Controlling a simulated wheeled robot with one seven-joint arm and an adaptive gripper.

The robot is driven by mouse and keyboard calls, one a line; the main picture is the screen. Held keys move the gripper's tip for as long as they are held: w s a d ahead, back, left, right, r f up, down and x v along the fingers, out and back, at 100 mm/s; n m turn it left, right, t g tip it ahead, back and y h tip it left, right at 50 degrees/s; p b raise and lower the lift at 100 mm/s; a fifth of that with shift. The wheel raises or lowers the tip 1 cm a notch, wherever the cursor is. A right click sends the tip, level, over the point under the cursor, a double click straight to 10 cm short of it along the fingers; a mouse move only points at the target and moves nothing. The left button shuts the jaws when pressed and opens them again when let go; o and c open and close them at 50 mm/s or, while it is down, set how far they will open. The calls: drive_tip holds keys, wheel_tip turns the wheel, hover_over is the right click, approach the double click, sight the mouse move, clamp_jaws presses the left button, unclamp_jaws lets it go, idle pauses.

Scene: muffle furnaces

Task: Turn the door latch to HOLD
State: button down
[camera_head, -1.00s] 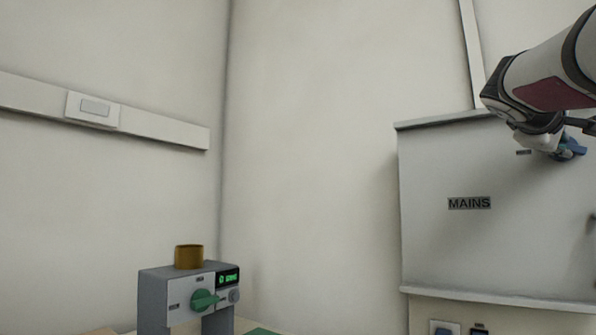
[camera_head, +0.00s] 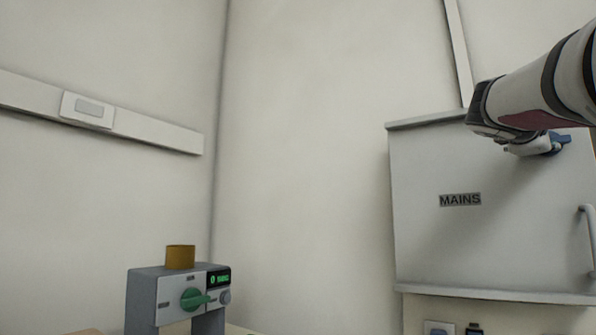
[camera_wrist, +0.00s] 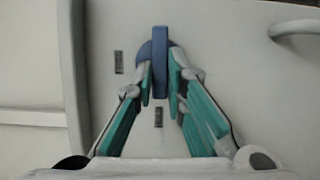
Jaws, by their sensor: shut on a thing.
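The blue door latch (camera_head: 562,139) sits on the upper right of the pale cabinet door marked MAINS (camera_head: 430,240). In the wrist view the latch (camera_wrist: 161,45) is a blue bar on a round blue base, and the bar stands upright in the picture. My gripper (camera_wrist: 160,78) has its green-padded fingers on either side of the bar and is shut on it. In the head view my gripper (camera_head: 538,147) is at the latch, partly hidden by my arm. Two small dark labels (camera_wrist: 119,62) are beside and below the latch, too small to read.
A grey door handle (camera_head: 587,235) stands out at the door's right edge; it also shows at the upper right of the wrist view (camera_wrist: 300,27). The wall between is clear.

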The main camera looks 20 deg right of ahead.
drive_tip(key=shift+f, duration=0.1)
drive_tip(key=c, duration=1.6)
unclamp_jaws()
drive_tip(key=v, duration=1.2)
